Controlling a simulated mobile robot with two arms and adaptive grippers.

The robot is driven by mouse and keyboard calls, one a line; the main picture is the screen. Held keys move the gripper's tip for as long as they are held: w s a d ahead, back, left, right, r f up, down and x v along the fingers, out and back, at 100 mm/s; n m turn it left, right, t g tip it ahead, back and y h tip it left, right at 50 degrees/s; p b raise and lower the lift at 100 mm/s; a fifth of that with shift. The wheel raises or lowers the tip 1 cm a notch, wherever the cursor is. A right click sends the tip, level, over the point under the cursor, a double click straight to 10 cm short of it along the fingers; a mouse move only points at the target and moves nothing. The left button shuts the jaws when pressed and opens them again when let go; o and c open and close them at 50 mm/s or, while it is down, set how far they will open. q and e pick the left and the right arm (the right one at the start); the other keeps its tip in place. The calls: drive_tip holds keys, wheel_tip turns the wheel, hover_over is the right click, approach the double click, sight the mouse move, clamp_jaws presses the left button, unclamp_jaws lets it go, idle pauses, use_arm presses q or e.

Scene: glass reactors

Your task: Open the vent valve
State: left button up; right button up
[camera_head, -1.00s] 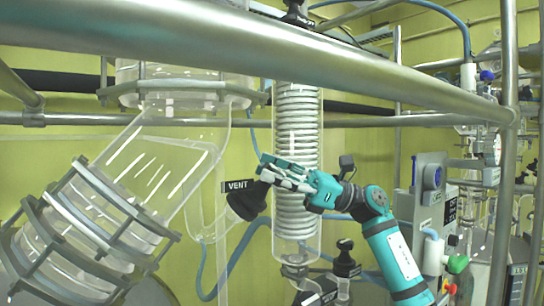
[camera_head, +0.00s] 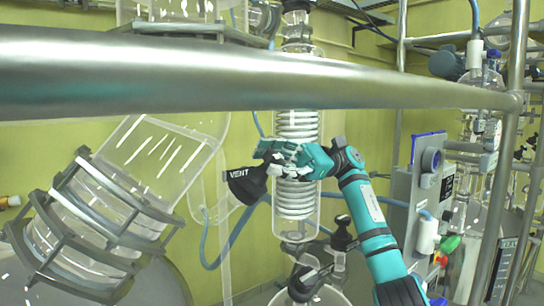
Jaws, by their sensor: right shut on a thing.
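The vent valve (camera_head: 246,184) is a black knob with a white "VENT" label, left of centre in the head view. It sits on clear glass pipework in front of the coil condenser (camera_head: 297,205). My right gripper (camera_head: 268,160), on a teal arm from the lower right, is at the upper right side of the knob. Its fingers are shut on the vent valve, and partly hide the knob's right edge. My left gripper is not in view.
A thick steel rail (camera_head: 300,82) crosses the view above the gripper. A tilted glass vessel (camera_head: 90,225) with grey clamp rings stands at left. A grey control box (camera_head: 424,190) is to the right of my arm. Blue hoses (camera_head: 236,236) hang below the valve.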

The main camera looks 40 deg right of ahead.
drive_tip(key=o, duration=0.9)
drive_tip(key=shift+c, duration=0.2)
drive_tip(key=o, duration=0.4)
drive_tip(key=shift+d+f, duration=0.1)
drive_tip(key=shift+d, duration=0.1)
drive_tip(key=shift+a, duration=0.1)
